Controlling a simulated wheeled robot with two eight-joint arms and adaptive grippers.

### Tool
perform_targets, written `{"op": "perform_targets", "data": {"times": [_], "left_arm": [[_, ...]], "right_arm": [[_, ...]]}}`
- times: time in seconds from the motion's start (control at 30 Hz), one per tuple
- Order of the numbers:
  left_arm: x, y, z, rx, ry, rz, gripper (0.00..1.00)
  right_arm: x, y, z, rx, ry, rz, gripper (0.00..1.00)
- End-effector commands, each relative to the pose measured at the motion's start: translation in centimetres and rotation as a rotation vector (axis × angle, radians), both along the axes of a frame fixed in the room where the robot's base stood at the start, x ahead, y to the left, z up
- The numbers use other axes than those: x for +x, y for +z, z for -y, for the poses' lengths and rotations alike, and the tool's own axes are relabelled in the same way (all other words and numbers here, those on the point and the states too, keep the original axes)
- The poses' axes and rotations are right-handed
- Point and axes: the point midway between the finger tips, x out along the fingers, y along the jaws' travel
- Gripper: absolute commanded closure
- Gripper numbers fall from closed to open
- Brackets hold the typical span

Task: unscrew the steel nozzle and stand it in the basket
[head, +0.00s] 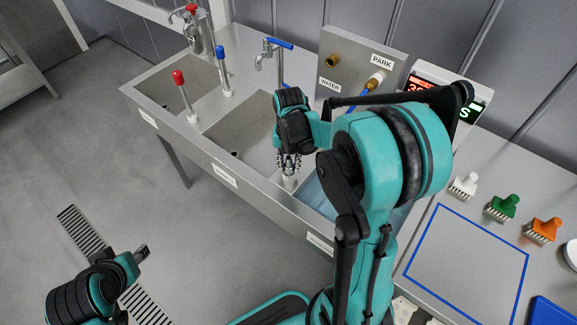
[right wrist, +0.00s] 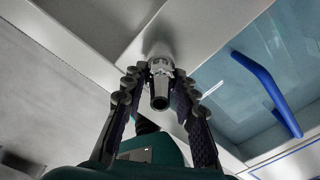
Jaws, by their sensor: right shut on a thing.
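A steel nozzle (right wrist: 160,84) shows in the right wrist view, a pale metal tube with a dark round mouth. My right gripper (right wrist: 158,74) is shut on it, one finger on each side. I cannot tell whether the nozzle is attached to anything. My left gripper (head: 142,253) is low at the left over the floor, away from the sinks; its jaws are too small to read. I cannot make out the basket.
Steel sinks (head: 245,128) with taps run along the wall. Upright red-topped (head: 185,95) and blue-topped (head: 222,70) handles stand nearby. A blue bar (right wrist: 268,92) crosses the bluish basin. White, green (head: 502,207) and orange brushes stand right of my arm, beside a blue-outlined area (head: 465,262).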

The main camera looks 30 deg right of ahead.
Motion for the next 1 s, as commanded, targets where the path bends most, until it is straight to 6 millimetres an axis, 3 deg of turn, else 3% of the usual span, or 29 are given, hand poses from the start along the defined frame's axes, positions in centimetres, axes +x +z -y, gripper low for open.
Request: {"op": "perform_targets", "data": {"times": [0.1,0.33,0.37,0.43,0.77,1.0], "left_arm": [[0.00,-0.04,0.00,0.000,0.000,0.000,0.60],[0.00,-0.04,0.00,0.000,0.000,0.000,0.60],[0.00,-0.04,0.00,0.000,0.000,0.000,0.60],[0.00,-0.04,0.00,0.000,0.000,0.000,0.60],[0.00,-0.04,0.00,0.000,0.000,0.000,0.60],[0.00,-0.14,0.00,0.000,0.000,0.000,0.60]], "right_arm": [[-0.04,-0.01,-0.02,0.001,0.098,-0.001,1.00],[-0.03,-0.01,-0.02,0.001,0.116,-0.001,1.00],[-0.03,-0.01,-0.02,0.001,0.116,-0.001,0.67],[-0.03,-0.01,-0.02,0.001,0.116,-0.001,0.49],[-0.01,0.00,-0.01,0.000,0.092,0.000,0.48],[-0.01,-0.01,-0.01,0.000,-0.265,0.000,0.48]]}}
